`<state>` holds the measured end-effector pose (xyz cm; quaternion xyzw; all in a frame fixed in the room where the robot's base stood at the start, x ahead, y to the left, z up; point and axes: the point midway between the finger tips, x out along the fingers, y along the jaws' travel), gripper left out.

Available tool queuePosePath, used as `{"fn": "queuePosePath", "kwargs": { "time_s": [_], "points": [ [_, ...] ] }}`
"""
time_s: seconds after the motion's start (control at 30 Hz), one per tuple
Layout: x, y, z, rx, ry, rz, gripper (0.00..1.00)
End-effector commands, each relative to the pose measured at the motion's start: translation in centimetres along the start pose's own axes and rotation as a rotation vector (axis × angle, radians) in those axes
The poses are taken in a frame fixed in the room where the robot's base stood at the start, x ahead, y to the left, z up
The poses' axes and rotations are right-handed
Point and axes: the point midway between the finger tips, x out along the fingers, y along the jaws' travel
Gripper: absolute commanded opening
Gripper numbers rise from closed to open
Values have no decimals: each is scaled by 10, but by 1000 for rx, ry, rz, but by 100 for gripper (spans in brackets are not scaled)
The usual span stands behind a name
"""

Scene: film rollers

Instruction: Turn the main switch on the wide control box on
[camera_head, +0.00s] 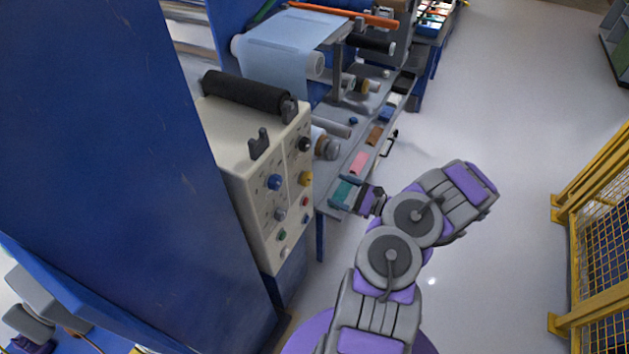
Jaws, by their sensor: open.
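The wide control box (238,160) is cream-coloured and stands left of centre, beside a tall blue panel. Its front face carries a blue knob (275,182), a black knob (305,144), a yellow knob (305,179), a red button (305,201), a green button (282,235) and grey knobs. I cannot tell which one is the main switch or its position; the labels are too small to read. My gripper (345,193) is open, to the right of the box's front face and apart from it. Nothing shows held in it.
A black roller (248,92) lies on top of the box. Behind, a grey bench (350,130) holds rollers, film and small coloured blocks. The tall blue panel (110,150) fills the left side. A yellow mesh fence (595,235) stands at right. The floor between is clear.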

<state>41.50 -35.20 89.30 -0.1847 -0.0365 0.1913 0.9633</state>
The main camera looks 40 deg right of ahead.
Motion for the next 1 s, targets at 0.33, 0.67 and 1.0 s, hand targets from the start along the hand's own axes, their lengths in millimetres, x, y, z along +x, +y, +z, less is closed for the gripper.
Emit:
{"fn": "queuePosePath", "kwargs": {
  "time_s": [0.33,0.67,1.0],
  "points": [
    [65,-4,-4,5,-7,3,80],
    [95,-4,-2,5,-6,-1,80],
    [98,-2,0,3,-5,-1,75]
  ]
}}
